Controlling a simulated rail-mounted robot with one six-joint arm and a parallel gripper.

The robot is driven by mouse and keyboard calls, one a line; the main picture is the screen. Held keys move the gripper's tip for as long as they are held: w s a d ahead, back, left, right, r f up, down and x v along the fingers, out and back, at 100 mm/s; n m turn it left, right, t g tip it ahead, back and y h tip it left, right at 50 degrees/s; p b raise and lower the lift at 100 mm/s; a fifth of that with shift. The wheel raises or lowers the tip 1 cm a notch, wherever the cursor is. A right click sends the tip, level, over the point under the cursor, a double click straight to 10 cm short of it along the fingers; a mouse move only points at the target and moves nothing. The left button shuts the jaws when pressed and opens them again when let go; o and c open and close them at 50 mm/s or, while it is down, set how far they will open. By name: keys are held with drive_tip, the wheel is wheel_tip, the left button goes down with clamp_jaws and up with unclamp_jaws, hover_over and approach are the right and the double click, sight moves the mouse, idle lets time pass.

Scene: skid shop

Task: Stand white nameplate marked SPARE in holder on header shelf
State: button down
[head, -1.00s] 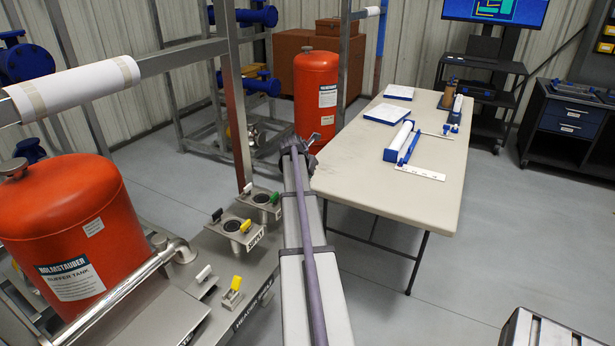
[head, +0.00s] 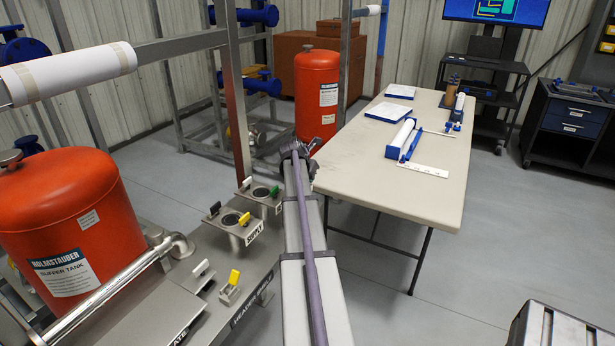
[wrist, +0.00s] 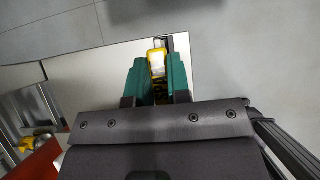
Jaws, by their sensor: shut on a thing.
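My gripper (wrist: 157,80) shows in the wrist view with two green fingers. It is shut on a yellow-and-white piece (wrist: 158,62) with dark marks low on it; I cannot read them or tell whether this is the SPARE nameplate. In the head view the fingers are hidden behind the end of my arm. The grey header shelf (head: 262,283) carries a sign. A white upright piece (head: 200,268) stands in a small holder (head: 197,284) there, its face unreadable. A yellow piece (head: 234,277) stands in another holder (head: 229,294) to its right.
Valve seats with black, yellow, white and green handles, one labelled SUPPLY (head: 254,234), stand on the shelf's far part. A red buffer tank (head: 75,225) with a metal pipe (head: 95,300) is left. A table (head: 385,180) with blue and white items is right. Floor between is clear.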

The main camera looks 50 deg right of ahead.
drive_tip(key=shift+f, duration=0.1)
idle(0.5)
drive_tip(key=shift+f+b, duration=1.1)
drive_tip(key=shift+b, duration=0.1)
drive_tip(key=shift+f+b, duration=0.65)
drive_tip(key=shift+f, duration=0.1)
drive_tip(key=shift+f+b, duration=0.25)
drive_tip(key=shift+b, duration=0.1)
drive_tip(key=c, duration=1)
unclamp_jaws()
